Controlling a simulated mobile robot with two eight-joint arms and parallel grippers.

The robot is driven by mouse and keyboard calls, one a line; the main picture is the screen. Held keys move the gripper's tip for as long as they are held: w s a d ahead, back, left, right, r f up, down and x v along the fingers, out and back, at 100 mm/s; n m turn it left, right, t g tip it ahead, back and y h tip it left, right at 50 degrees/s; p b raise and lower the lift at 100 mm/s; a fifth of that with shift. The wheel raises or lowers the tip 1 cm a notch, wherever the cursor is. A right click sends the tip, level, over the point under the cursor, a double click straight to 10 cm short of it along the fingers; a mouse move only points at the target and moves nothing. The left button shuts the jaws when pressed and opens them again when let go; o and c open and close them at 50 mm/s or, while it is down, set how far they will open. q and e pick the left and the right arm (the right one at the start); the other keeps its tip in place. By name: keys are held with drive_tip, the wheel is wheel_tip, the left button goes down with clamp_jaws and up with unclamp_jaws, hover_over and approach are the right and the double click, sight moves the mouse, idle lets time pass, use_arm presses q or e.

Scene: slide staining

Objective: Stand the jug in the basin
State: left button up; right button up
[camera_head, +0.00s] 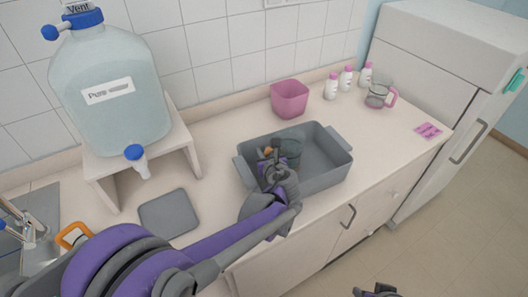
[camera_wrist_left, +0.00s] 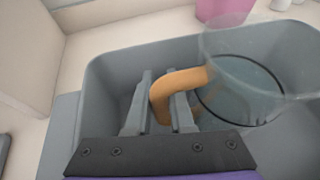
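The clear jug with an orange handle (camera_wrist_left: 160,98) is inside the grey basin (camera_head: 325,178), upright or nearly so. In the head view the jug (camera_head: 290,147) is partly hidden behind my left gripper (camera_head: 270,152). In the left wrist view my left gripper (camera_wrist_left: 162,108) has its fingers on both sides of the handle, close against it. The grey basin wall (camera_wrist_left: 105,65) surrounds them. Whether the jug's base touches the basin floor is hidden. My right gripper (camera_head: 378,291) shows only partly at the bottom edge, away from the counter; its fingers are unclear.
A pink tub (camera_head: 289,99) stands behind the basin. White bottles (camera_head: 331,87) and a pink-handled jug (camera_head: 378,95) stand at the back right. A large water carboy (camera_head: 110,95) sits on a stand at left. A grey mat (camera_head: 168,213) lies before it. An orange-handled item (camera_head: 73,236) is by the sink.

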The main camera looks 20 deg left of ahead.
use_arm(q)
drive_tip(key=o, duration=0.4)
drive_tip(key=shift+s+r, duration=0.1)
drive_tip(key=shift+r, duration=0.15)
drive_tip(key=v, duration=1.2)
drive_tip(key=shift+f, duration=0.1)
